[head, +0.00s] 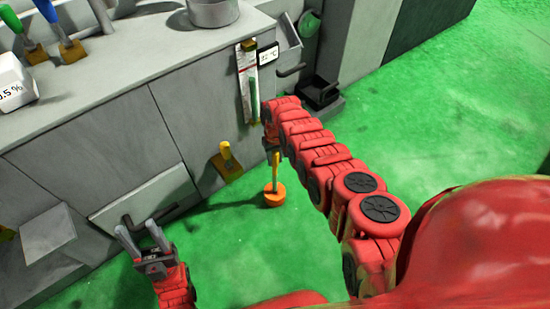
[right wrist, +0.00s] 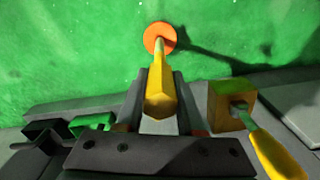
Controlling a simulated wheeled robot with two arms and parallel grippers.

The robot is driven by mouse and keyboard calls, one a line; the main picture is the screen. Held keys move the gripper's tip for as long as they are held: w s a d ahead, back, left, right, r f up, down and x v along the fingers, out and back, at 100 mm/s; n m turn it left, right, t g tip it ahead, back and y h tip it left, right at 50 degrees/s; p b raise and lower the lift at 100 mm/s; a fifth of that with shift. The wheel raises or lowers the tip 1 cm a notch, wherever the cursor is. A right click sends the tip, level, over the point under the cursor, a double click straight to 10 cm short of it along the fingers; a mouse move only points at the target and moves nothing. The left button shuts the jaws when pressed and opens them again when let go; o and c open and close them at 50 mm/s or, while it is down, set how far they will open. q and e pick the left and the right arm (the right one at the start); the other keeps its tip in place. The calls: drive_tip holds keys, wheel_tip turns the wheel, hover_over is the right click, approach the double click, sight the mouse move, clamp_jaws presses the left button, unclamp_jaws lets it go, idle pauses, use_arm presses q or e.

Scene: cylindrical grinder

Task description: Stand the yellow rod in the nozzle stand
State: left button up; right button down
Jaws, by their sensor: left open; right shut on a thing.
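The yellow rod (head: 276,172) points down from my right gripper (head: 273,149), in front of the grey cabinet. In the right wrist view the rod (right wrist: 160,88) lies between the shut fingers (right wrist: 158,105). An orange disc (head: 273,197) is at the rod's far end, and it also shows in the right wrist view (right wrist: 153,38). I cannot tell whether the disc is joined to the rod or under it. No thing is clearly the nozzle stand. My left gripper (head: 139,232) is open and empty, low at the left.
A yellow block with a yellow handle (head: 227,162) sits at the cabinet front, close left of the rod; the block (right wrist: 232,104) is right of my fingers in the wrist view. A black bin (head: 320,93) stands beyond. Green floor (head: 430,130) is clear at right.

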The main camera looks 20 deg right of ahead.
sight(275, 166)
drive_tip(key=shift+f+b, duration=2)
drive_tip(key=shift+f, duration=0.1)
drive_tip(key=shift+f+b, duration=0.3)
drive_tip(key=shift+b, duration=0.05)
drive_tip(key=shift+f, duration=0.1)
drive_tip(key=shift+r, duration=0.2)
drive_tip(key=shift+r+p, duration=0.5)
drive_tip(key=shift+p, duration=0.2)
drive_tip(key=shift+r+p, duration=1.2)
drive_tip(key=shift+f+b, duration=1.8)
